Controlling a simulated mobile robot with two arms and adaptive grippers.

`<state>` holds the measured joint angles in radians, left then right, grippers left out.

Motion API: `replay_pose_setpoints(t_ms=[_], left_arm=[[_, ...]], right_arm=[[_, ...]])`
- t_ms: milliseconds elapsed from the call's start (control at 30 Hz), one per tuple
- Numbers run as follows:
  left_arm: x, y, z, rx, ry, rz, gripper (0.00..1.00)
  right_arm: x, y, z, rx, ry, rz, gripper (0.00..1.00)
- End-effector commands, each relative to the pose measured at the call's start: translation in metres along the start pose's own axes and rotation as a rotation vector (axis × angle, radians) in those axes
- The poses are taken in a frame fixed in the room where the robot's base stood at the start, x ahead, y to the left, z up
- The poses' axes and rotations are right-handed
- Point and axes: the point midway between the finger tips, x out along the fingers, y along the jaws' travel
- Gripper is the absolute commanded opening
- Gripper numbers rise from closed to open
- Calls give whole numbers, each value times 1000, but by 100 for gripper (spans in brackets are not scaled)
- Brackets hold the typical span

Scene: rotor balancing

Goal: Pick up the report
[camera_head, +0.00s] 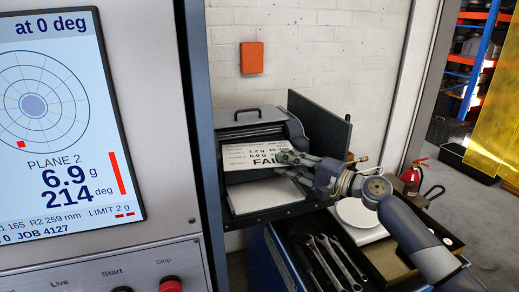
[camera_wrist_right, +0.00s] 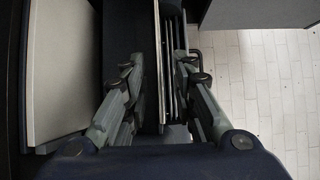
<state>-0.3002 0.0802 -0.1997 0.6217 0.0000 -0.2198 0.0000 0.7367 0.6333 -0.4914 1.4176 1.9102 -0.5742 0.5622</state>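The report (camera_head: 236,158) is a white printed sheet reading "FAIL", with "1.2 g" and "6.9 g" above. It stands tilted at the front of a dark printer (camera_head: 262,128) in the head view. My right gripper (camera_head: 284,163) is at the sheet's right side and covers the end of its print. In the right wrist view the right gripper's fingers (camera_wrist_right: 157,75) are apart, with a thin pale edge between them that looks like the sheet seen edge-on. I cannot tell whether either finger touches it. My left gripper is not in view.
A balancing machine's screen (camera_head: 62,110) fills the left side, with a red Stop button (camera_head: 171,284) below. A dark upright panel (camera_head: 320,125) stands right of the printer. A fire extinguisher (camera_head: 412,177) stands farther right.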

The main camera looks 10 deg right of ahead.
Motion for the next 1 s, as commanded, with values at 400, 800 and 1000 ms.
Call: replay_pose_setpoints(t_ms=[400, 800, 1000], left_arm=[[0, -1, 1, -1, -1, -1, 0], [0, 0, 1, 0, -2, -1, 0], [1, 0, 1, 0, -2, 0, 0]], right_arm=[[2, 1, 0, 0, 1, 1, 5], [2, 1, 0, 0, 0, 1, 0], [2, -6, 0, -2, 0, -1, 0]])
